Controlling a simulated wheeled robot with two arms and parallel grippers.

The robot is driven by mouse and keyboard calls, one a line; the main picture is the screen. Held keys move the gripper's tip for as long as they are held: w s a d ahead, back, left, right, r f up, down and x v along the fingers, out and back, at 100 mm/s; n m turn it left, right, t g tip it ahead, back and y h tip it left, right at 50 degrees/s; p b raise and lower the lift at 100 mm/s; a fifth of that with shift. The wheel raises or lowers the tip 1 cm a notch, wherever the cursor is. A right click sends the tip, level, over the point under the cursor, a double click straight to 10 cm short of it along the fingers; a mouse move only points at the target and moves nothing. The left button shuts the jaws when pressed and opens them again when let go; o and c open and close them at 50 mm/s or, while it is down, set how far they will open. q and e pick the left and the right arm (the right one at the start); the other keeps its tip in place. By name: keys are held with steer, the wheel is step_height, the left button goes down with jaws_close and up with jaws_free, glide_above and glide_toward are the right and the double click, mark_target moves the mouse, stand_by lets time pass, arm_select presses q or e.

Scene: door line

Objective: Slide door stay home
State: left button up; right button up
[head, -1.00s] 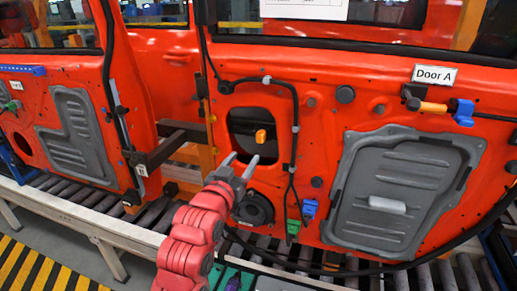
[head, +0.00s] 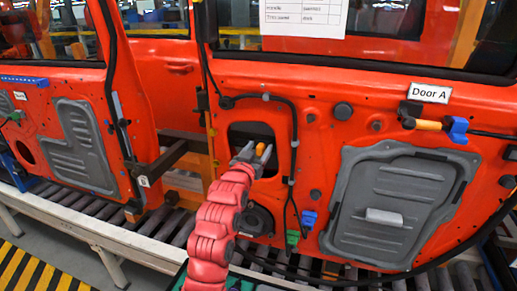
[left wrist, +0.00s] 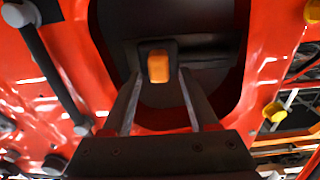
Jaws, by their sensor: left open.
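A small orange block (head: 260,149) on a dark mount sits in the dark opening (head: 240,133) of the red door panel labelled Door A (head: 430,93). My left gripper (head: 252,153) is open in front of this opening, its fingers pointing at the block. In the left wrist view, the orange block (left wrist: 158,67) shows between and just beyond the two fingertips (left wrist: 160,77); I cannot tell whether they touch its mount. An orange-and-blue fitting (head: 437,126) with a dark rod is at the door's upper right. I cannot tell which part is the door stay. My right gripper is not in view.
A black cable (head: 294,130) runs down the door right of the opening. A round speaker-like part (head: 255,219) is below it, beside green (head: 292,237) and blue connectors (head: 309,218). A grey panel (head: 400,205) fills the right. A roller conveyor (head: 80,207) runs underneath.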

arm_select(q)
jaws_close()
stand_by(1.4)
